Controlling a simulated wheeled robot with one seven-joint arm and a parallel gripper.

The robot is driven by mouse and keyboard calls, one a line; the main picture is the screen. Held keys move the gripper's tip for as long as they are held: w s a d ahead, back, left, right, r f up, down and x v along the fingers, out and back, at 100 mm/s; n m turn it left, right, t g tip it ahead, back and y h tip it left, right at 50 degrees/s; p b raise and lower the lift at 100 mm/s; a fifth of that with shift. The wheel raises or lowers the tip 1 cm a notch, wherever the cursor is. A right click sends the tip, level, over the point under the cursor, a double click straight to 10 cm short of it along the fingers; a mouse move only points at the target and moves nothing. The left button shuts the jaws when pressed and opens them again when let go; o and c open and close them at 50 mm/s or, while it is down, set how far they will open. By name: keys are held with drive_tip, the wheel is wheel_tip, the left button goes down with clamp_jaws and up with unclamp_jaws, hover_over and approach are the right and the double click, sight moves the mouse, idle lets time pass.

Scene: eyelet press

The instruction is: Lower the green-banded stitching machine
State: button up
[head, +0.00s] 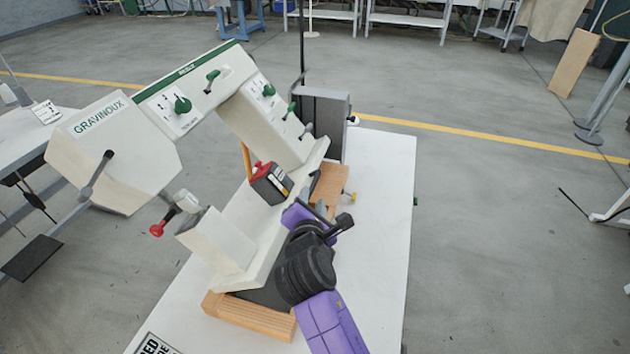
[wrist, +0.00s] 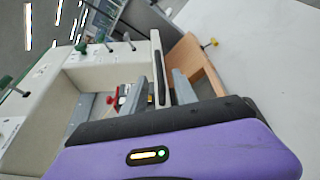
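The cream stitching machine (head: 235,120) has a green band along its top edge and "GRAVINOUX" on its front face. It is on a white table (head: 380,200) in the head view. It has green knobs, a grey crank (head: 97,175) and a red-tipped lever (head: 158,229). My gripper (head: 320,209) is at the machine's near side, close to its base. In the wrist view, its grey fingers (wrist: 132,96) look apart beside the base edge, with nothing clearly held. Whether they touch the machine cannot be told. My purple and black arm hides part of the base.
Wooden blocks (head: 249,317) (head: 328,190) show at the base's near and far ends. A black, red-topped box (head: 271,183) sits inside the machine's frame. A grey box (head: 324,115) stands behind. The table's right side is clear. Another white table (head: 30,140) is at left.

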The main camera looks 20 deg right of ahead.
sight(313, 184)
drive_tip(key=shift+x, duration=0.8)
drive_tip(key=x, duration=0.6)
drive_tip(key=shift+w+f, duration=0.1)
drive_tip(key=shift+w, duration=0.15)
clamp_jaws()
drive_tip(key=shift+f, duration=0.1)
idle(0.5)
